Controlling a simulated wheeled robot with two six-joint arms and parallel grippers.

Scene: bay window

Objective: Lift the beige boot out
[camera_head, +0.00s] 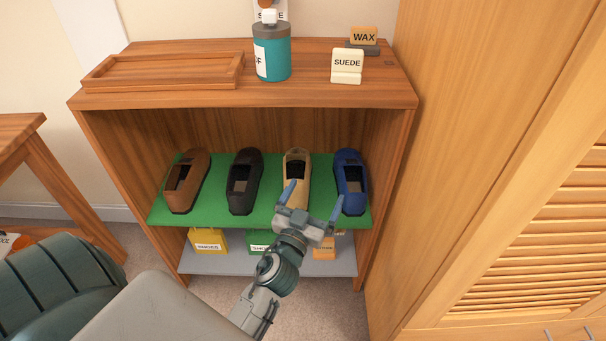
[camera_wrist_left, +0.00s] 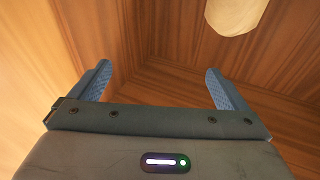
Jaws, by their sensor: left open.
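The beige boot (camera_head: 297,158) stands on the green shelf mat (camera_head: 216,205), third from the left in a row of footwear. My left gripper (camera_head: 313,198) is in front of the shelf, at the near end of the beige boot, and covers part of that end. Its two blue fingers are spread wide with nothing between them. In the left wrist view the open fingers (camera_wrist_left: 158,70) face wooden panels. A pale rounded shape, apparently the beige boot (camera_wrist_left: 237,14), is cut off at the top edge there, right of centre. My right gripper is in neither view.
A brown shoe (camera_head: 182,190), a black shoe (camera_head: 244,180) and a blue shoe (camera_head: 352,180) share the shelf. Labelled boxes (camera_head: 208,241) sit below. On the cabinet top (camera_head: 205,101) are a wooden tray, a teal bottle (camera_head: 273,55) and SUEDE and WAX blocks. A louvred door stands right.

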